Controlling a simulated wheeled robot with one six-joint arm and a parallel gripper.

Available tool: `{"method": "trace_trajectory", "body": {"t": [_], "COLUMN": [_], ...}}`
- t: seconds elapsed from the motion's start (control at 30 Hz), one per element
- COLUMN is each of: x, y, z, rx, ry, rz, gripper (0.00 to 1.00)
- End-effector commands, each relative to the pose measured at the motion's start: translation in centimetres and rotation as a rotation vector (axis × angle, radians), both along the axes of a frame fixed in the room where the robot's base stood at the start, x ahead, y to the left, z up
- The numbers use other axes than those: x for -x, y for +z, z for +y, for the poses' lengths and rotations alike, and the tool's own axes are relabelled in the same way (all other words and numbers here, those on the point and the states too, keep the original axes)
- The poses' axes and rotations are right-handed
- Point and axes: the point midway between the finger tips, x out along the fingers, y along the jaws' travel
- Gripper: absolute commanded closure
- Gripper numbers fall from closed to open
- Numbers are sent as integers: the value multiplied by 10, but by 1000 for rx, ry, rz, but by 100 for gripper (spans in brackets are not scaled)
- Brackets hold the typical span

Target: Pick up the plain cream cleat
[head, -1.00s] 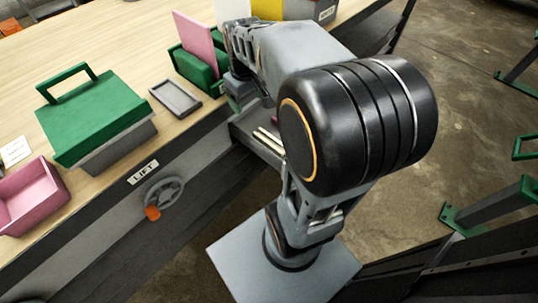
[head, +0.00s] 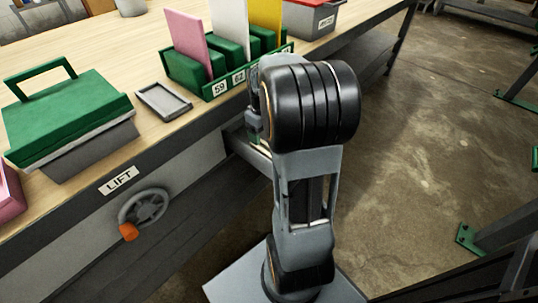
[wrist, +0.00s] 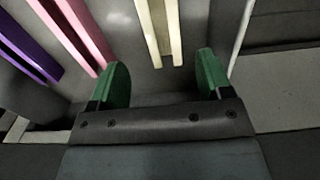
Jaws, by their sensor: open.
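A cream cleat (wrist: 174,36) shows in the wrist view as two parallel pale strips with a narrow gap. It lies in a grey drawer (head: 258,157), which stands out from the bench front. My gripper (wrist: 163,78) is open, with its two green fingertips apart. The strip ends lie between and just beyond the fingertips in the picture, nearer the right one. I cannot tell whether the fingers are level with the cleat, and nothing is held. In the head view my arm hides the cleat and most of the gripper.
In the drawer, pink strips (wrist: 77,33) and purple strips (wrist: 26,45) lie left of the cream one. On the bench are a green-lidded box (head: 70,112), a small grey tray (head: 163,101) and a green rack (head: 212,88) with upright panels. A handwheel (head: 143,207) is on the bench front.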

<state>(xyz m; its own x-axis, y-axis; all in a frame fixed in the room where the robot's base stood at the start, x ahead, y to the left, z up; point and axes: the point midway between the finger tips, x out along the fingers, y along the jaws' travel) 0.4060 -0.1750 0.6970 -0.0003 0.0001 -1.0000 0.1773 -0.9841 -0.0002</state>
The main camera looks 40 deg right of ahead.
Motion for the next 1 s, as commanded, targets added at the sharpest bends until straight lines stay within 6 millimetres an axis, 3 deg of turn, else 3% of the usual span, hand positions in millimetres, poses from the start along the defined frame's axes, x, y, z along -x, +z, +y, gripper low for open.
{"method": "trace_trajectory", "body": {"t": [0.27,0.6,0.83,1.0], "x": [0,0,0,0], "y": [-14,-55,-55,-55], "z": [2,5,5,5], "rx": [-1,-1,0,0], "ry": [0,0,0,0], "rz": [1,1,0,0], "gripper": [28,28,28,43]}}
